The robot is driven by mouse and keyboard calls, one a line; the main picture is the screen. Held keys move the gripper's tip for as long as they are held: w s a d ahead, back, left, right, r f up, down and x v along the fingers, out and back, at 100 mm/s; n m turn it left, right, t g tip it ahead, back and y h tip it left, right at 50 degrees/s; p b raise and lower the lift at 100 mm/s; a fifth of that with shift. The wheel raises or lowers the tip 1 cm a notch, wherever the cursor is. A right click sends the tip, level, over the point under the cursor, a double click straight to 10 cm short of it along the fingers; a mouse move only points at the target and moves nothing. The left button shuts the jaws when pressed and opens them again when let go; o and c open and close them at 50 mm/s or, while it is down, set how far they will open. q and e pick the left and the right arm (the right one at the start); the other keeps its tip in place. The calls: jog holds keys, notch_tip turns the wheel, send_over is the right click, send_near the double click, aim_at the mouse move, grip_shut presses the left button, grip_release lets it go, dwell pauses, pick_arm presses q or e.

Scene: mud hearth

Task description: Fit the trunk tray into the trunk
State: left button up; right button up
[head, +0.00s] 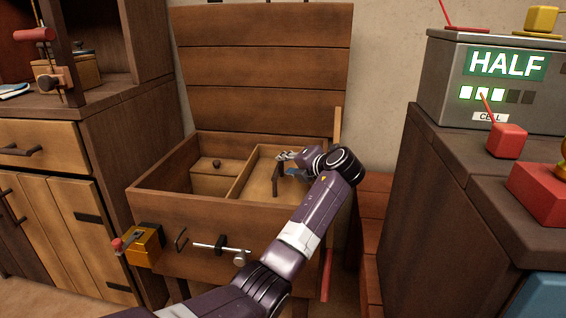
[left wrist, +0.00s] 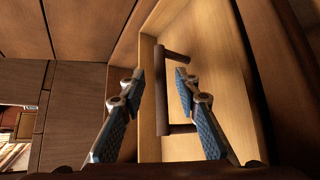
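The trunk (head: 235,227) stands open, its plank lid (head: 262,70) raised against the wall. The trunk tray (head: 257,182), light wood with a dark bar handle (head: 275,181), lies inside the right part of the trunk. Whether it rests flat all round is hidden by my arm. My left gripper (head: 283,158) is over the tray by the handle. In the left wrist view my left gripper (left wrist: 159,82) is open, with the handle (left wrist: 162,90) between its fingers and gaps on both sides. The tray floor (left wrist: 205,70) shows behind. My right gripper is out of view.
A small knobbed compartment (head: 215,180) is in the trunk's left part. A brass lock box (head: 145,245) and a bolt (head: 222,250) are on the trunk front. A dark cabinet (head: 140,150) stands close left. A dark counter (head: 450,190) with a grey display unit (head: 500,85) is at right.

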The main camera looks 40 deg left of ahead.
pick_arm(q)
jog(key=p+v, duration=0.2)
jog(key=v, duration=0.6)
jog(key=shift+s+d+r, duration=0.2)
jog(key=shift+d+r, duration=0.05)
jog(key=shift+d, duration=0.05)
